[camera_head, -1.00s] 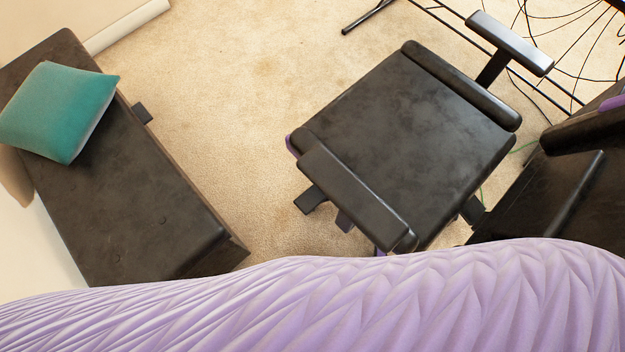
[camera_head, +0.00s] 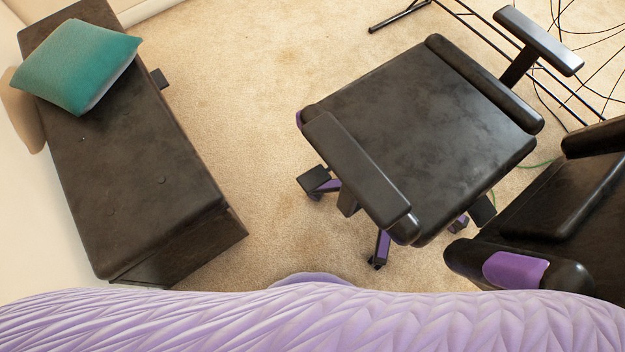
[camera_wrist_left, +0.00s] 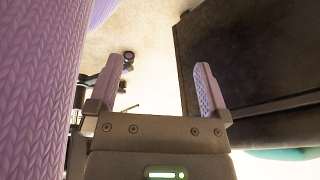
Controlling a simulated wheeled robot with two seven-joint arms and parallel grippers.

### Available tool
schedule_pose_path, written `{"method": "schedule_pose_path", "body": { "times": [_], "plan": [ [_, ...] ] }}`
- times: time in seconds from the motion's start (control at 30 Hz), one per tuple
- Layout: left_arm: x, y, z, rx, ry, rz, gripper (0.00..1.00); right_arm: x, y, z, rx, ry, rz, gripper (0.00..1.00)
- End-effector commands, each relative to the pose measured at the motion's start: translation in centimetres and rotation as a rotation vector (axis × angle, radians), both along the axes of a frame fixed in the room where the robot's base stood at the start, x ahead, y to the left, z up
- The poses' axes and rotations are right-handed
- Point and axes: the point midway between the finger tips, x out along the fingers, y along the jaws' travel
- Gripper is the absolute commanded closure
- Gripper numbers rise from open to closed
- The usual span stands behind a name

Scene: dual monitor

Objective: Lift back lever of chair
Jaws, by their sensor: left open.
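The black office chair (camera_head: 420,125) stands right of centre in the head view, seen from above, with its backrest (camera_head: 515,268) at the lower right. Under the seat, one dark flat tab (camera_head: 314,179) sticks out at the left and another (camera_head: 482,211) at the lower right. I cannot tell which is the back lever. My left gripper (camera_wrist_left: 160,77) shows only in the left wrist view. It is open with nothing between its fingers. Dark chair base parts and a caster (camera_wrist_left: 128,57) show beyond its left finger. My right gripper is not in view.
A dark bench (camera_head: 140,170) with a teal pillow (camera_head: 80,65) stands at the left; the bench also fills the right of the wrist view (camera_wrist_left: 250,60). Beige carpet (camera_head: 245,90) is clear between bench and chair. A thin black frame and cables lie at the upper right.

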Motion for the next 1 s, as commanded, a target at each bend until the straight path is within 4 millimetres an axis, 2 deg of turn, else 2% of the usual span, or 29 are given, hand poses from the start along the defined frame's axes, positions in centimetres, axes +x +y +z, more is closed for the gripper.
{"method": "schedule_pose_path", "body": {
  "times": [0.03, 0.17, 0.2, 0.3, 0.4, 0.5, 0.6, 0.73, 1.0],
  "plan": [
    [2.5, -0.2, -1.6, -0.018, -0.068, -0.028, 0.00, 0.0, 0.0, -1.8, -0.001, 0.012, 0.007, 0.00],
    [11.1, -1.9, -2.8, -0.112, -0.326, -0.137, 0.00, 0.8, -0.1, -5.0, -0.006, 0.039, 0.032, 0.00],
    [13.8, -2.7, -2.9, -0.153, -0.414, -0.177, 0.00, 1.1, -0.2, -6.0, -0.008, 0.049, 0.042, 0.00],
    [20.0, -5.4, -2.5, -0.283, -0.637, -0.302, 0.00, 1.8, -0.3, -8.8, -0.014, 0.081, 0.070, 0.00],
    [24.2, -8.8, -1.3, -0.466, -0.838, -0.442, 0.00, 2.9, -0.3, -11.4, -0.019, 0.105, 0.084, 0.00],
    [25.1, -11.9, 1.0, -0.701, -0.961, -0.537, 0.00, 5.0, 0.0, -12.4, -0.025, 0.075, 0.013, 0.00],
    [25.0, -13.3, 2.9, -0.832, -1.003, -0.576, 0.00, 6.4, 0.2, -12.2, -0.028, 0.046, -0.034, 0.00],
    [26.1, -15.1, 3.8, -0.861, -1.017, -0.583, 0.00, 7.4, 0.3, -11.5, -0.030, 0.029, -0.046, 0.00],
    [29.7, -20.0, 3.7, -0.856, -1.016, -0.580, 0.00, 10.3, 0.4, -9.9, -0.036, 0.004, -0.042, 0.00]
  ]
}}
